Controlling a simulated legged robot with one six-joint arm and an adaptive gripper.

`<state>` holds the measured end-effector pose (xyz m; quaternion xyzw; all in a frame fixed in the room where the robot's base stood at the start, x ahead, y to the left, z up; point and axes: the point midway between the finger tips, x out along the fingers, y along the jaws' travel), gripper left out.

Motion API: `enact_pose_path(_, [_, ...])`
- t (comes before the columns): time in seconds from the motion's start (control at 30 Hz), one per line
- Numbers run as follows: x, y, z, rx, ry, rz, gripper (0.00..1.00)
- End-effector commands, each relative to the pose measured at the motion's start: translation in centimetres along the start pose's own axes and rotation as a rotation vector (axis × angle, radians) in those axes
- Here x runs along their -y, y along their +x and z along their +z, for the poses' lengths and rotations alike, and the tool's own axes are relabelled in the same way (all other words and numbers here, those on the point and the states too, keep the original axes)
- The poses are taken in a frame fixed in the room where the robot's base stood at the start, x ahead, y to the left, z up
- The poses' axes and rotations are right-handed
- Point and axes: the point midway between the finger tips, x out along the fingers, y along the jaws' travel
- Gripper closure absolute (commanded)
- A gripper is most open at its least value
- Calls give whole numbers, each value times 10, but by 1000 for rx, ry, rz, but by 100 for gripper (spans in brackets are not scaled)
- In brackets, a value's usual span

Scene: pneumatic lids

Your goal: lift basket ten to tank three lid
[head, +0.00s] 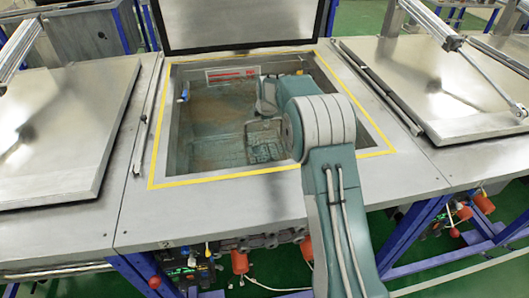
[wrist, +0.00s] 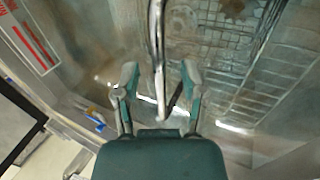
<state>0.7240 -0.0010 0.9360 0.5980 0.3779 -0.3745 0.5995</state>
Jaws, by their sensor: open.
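My arm reaches down into the tank. In the wrist view my gripper (wrist: 160,78) is open. A thin metal bar (wrist: 156,45), which looks like a basket handle, runs between its two fingers. I cannot tell if either finger touches it. A wire basket (head: 265,148) shows low in the tank in the head view, partly hidden by my arm. Its number cannot be read.
Closed metal lids lie on the left tank (head: 65,125) and the right tank (head: 430,85), each with a pneumatic cylinder above. A red and white label (head: 232,75) is on the tank's back wall. Steel tank walls surround my gripper closely.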

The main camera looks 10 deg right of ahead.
Motion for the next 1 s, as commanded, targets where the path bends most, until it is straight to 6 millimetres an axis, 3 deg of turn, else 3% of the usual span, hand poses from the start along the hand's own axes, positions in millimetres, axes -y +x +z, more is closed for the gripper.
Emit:
enact_pose_path(0.13, [0, 0, 0, 0, 0, 0, 46])
enact_pose_path(0.17, [0, 0, 0, 0, 0, 0, 50])
enact_pose_path(0.27, [0, 0, 0, 0, 0, 0, 95])
enact_pose_path(0.3, [0, 0, 0, 0, 0, 0, 100])
enact_pose_path(0.63, [-2, -3, 0, 0, 0, 4, 100])
enact_pose_path(1.0, [-10, -19, 0, 0, 0, 5, 100])
